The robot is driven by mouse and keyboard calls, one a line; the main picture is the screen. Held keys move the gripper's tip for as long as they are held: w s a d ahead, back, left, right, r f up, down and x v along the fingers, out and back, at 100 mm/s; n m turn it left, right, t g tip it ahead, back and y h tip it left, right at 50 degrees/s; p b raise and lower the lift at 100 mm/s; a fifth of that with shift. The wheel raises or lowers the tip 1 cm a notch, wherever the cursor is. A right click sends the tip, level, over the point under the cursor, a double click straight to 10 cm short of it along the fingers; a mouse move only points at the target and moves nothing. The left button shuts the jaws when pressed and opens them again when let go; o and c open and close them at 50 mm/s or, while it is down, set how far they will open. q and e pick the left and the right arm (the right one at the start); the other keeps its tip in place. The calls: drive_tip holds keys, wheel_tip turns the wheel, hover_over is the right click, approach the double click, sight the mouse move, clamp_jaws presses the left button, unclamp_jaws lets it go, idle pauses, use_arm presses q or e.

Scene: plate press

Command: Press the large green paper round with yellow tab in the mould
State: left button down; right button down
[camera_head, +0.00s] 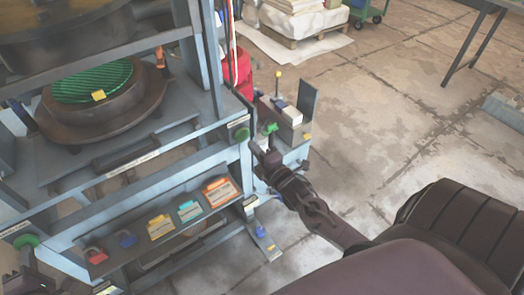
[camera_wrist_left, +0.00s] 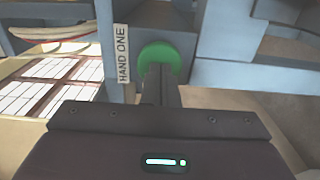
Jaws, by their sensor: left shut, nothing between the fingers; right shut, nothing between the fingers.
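The large green paper round (camera_head: 85,82) lies in the brown round mould (camera_head: 150,105) of the press, its yellow tab (camera_head: 98,96) at the front. A dark upper plate (camera_head: 70,52) hangs above with a gap. My left gripper (camera_wrist_left: 160,72) is shut and empty, its tips at the green button (camera_wrist_left: 158,54) beside a "HAND ONE" label; contact is unclear. That button shows at the lower left in the head view (camera_head: 26,240). My right gripper (camera_head: 256,150) is shut and empty, just right of and below the other green button (camera_head: 240,133); touching cannot be told.
A lower shelf of the press frame holds a red padlock (camera_head: 95,255), a blue one (camera_head: 127,240) and coloured card packs (camera_head: 160,227). A side stand (camera_head: 290,155) with small knobs is close behind my right gripper.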

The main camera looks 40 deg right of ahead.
sight(244, 137)
drive_tip(key=shift+w, duration=0.2)
drive_tip(key=shift+w, duration=1.5)
drive_tip(key=shift+s, duration=0.2)
use_arm(q)
drive_tip(key=shift+w, duration=0.1)
use_arm(e)
drive_tip(key=shift+w, duration=0.1)
idle(0.3)
